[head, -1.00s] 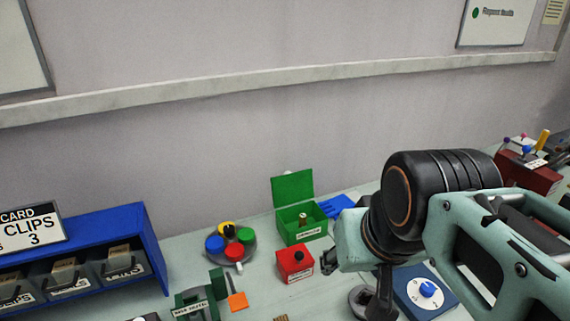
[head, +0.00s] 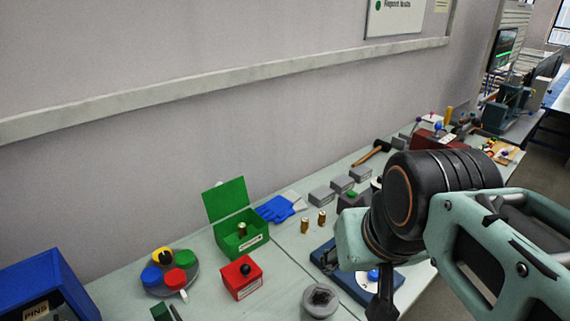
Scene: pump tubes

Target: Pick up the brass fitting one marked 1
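Two small brass fittings stand upright on the pale bench right of the green box, one on the left (head: 304,226) and one on the right (head: 321,217). A third brass-coloured piece (head: 242,229) sits inside the open green box (head: 240,246). No number is legible on any of them, so I cannot tell which is marked 1. My arm fills the right side. The dark end of my gripper (head: 382,298) hangs over the bench near the blue board, right of and apart from the fittings. Whether its fingers are open is not clear.
A red box (head: 242,278) with a black knob, a round holder with coloured caps (head: 170,274) and a grey round dish (head: 320,300) are nearby. Blue gloves (head: 280,209) lie behind the fittings. Grey blocks (head: 322,196) and a hammer (head: 371,153) lie farther back.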

